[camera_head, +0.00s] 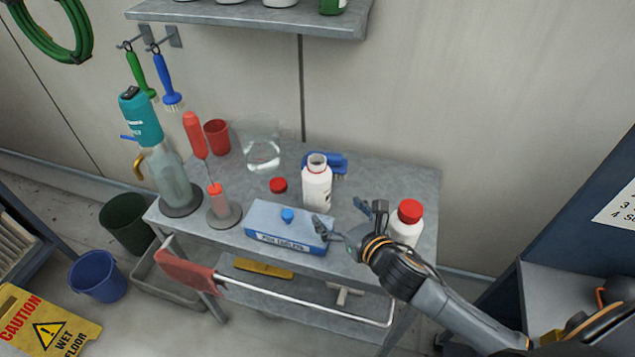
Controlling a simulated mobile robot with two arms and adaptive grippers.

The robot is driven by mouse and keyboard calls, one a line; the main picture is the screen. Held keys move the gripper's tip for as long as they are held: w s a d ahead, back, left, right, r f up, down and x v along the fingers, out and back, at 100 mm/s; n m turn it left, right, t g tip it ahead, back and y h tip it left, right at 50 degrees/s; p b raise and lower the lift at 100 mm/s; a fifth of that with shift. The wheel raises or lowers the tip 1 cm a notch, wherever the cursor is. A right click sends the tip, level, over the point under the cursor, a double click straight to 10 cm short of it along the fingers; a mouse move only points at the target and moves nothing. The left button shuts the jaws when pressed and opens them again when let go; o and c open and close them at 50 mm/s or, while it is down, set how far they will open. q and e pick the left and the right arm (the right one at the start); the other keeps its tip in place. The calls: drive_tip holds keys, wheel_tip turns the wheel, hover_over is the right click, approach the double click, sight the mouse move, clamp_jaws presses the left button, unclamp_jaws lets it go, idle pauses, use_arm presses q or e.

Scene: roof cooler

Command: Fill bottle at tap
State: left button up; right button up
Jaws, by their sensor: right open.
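A white bottle (317,191) stands upright and uncapped on the grey metal table. A red cap (279,185) lies to its left. A second white bottle (405,228) with a red cap on stands at the right, partly behind my right gripper. My right gripper (341,217) is open with nothing between its fingers, near the open bottle's lower right and above the front of the table. A clear vessel with a teal top (141,118) and a brass-coloured curved part stands at the left end; I cannot tell if this is the tap. My left gripper is not in view.
A blue-grey box (285,230) with a blue knob lies at the table's front (424,190). A rail with a red cloth (188,272) runs along the front.

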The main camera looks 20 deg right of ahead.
sight(324, 196)
drive_tip(key=x, duration=0.4)
drive_tip(key=shift+w+p, duration=0.35)
drive_tip(key=p+x, duration=0.1)
drive_tip(key=x, duration=0.3)
drive_tip(key=shift+w+r, duration=0.1)
drive_tip(key=shift+w, duration=0.3)
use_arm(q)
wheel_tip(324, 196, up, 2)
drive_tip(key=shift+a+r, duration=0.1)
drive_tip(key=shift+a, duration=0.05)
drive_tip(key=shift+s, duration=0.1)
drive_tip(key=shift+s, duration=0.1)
use_arm(e)
drive_tip(key=c, duration=1.2)
